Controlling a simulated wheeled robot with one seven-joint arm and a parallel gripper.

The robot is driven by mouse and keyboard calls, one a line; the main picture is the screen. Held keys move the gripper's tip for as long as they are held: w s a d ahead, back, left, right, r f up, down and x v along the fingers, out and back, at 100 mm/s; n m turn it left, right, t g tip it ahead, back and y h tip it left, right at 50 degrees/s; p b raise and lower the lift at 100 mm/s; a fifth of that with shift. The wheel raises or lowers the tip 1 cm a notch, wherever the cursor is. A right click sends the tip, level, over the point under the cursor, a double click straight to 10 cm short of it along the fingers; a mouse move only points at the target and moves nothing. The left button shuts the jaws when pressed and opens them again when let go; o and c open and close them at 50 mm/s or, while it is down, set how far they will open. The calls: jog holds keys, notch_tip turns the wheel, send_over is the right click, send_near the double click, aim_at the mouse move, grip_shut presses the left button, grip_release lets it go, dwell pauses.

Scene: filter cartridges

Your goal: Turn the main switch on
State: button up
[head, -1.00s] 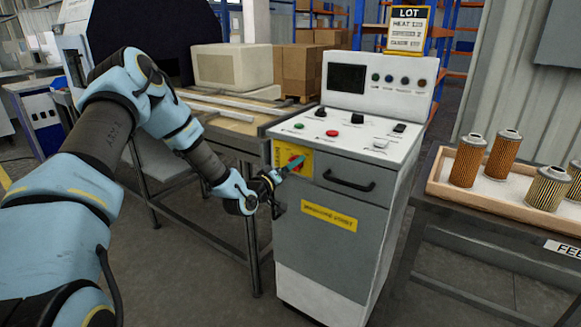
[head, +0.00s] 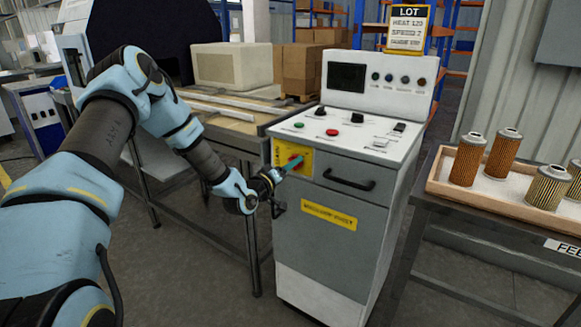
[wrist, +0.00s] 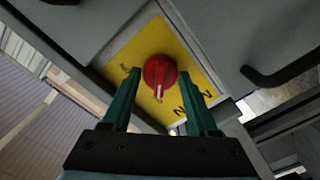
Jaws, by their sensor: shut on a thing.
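The main switch is a red rotary knob (wrist: 160,72) with a white pointer line, on a yellow plate (wrist: 188,62) with dark lettering. In the wrist view the pointer line points toward the bottom of the picture. In the head view the yellow plate (head: 306,160) is at the upper left of the cabinet's front, and my gripper covers most of the knob. My gripper (wrist: 162,92) has its green fingers on either side of the knob and is shut on it. It also shows in the head view (head: 294,164), reaching in from the left.
The grey cabinet (head: 325,245) has a dark drawer handle (head: 349,181) right of the switch and a sloped panel of buttons on top. A worktable (head: 238,128) stands behind left. A tray (head: 480,200) of filter cartridges stands at right.

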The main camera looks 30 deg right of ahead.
jog(key=shift+f+m+b, duration=0.15)
jog(key=shift+m+b, duration=0.15)
jog(key=shift+b, duration=0.05)
jog(key=m+b, duration=1.7)
jog(key=b, duration=0.4)
jog(key=shift+b, duration=0.35)
jog(key=shift+m, duration=0.3)
jog(key=o, duration=1.4)
jog(key=v, duration=1.1)
jog(key=shift+w, duration=0.15)
